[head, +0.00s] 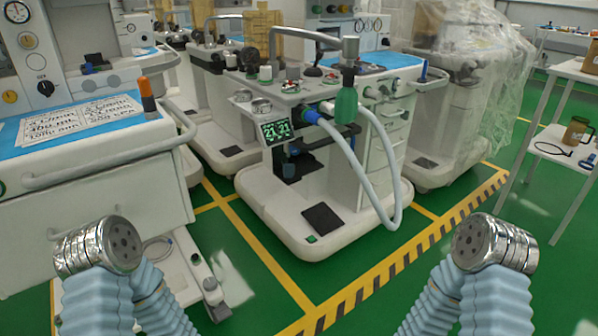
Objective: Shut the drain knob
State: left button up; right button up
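Under the worktop are dark and blue parts (290,168). I cannot make out which part, if any, is the drain knob, nor how it is set. Only silver joints and pale blue sleeves of my two arms show at the bottom left and right. Neither gripper is in view, and nothing of mine touches the cart.
A cart with gauges and a handwritten sheet (75,118) stands close on the left, its rail (110,160) sticking out. A plastic-draped cart (470,75) is behind right. A white shelf (565,150) stands far right. Green floor with a striped line (440,232) is open ahead.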

aim_at(293, 151)
jog(key=u, duration=0.4)
jog(key=k+u, duration=0.1)
jog(key=u, duration=0.75)
jog(key=k+j+u, duration=0.1)
jog(key=u, duration=0.3)
jog(key=l+u, duration=0.15)
jog(key=l, duration=0.25)
jog(key=k+l+u, duration=0.1)
jog(key=l, duration=0.3)
jog(key=k+l+u, duration=0.15)
jog(key=l, duration=0.25)
jog(key=l+u, duration=0.1)
jog(key=l, duration=0.25)
jog(key=k+l+u, duration=0.15)
jog(key=l, duration=0.2)
jog(key=k+l+u, duration=0.1)
jog(key=l, duration=0.25)
jog(key=k+l, duration=0.05)
